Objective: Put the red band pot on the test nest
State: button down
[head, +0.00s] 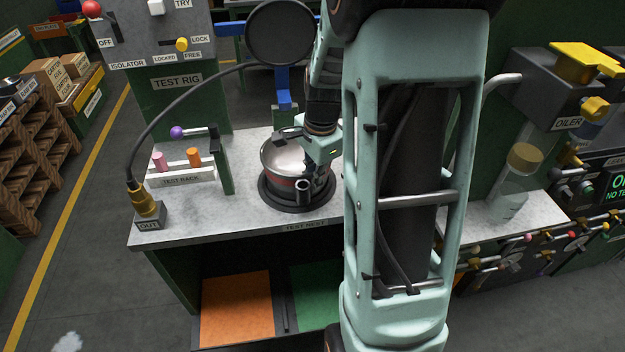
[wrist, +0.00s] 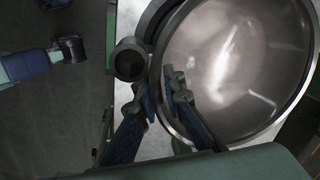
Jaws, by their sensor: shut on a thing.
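The red band pot (head: 283,158) is a shiny open metal pot with a reddish band low on its side. It is upright at the test nest (head: 268,202), a dark round ring on the grey bench top. The pot's base is within the ring's outline; whether it rests fully down I cannot tell. A short dark stub handle points toward the front. My gripper (head: 312,153) is at the pot's right side, shut on its rim. In the wrist view my gripper (wrist: 163,92) has one finger inside and one outside the wall of the pot (wrist: 235,75).
A test rack (head: 182,178) with colored pegs stands left on the bench. The OUT block (head: 150,215) with a black hose is at the front left corner. A round dark disc (head: 280,32) stands behind the pot. An oiler (head: 545,100) and a glass jar (head: 520,175) are at right.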

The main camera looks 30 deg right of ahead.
jog(key=shift+w+f, duration=0.1)
jog(key=shift+f, duration=0.05)
jog(key=c, duration=2)
grip_release()
jog(key=shift+c, duration=0.2)
notch_tip(320, 180, up, 12)
jog(key=s+p, duration=0.1)
jog(key=s, duration=0.1)
jog(key=shift+d, duration=0.1)
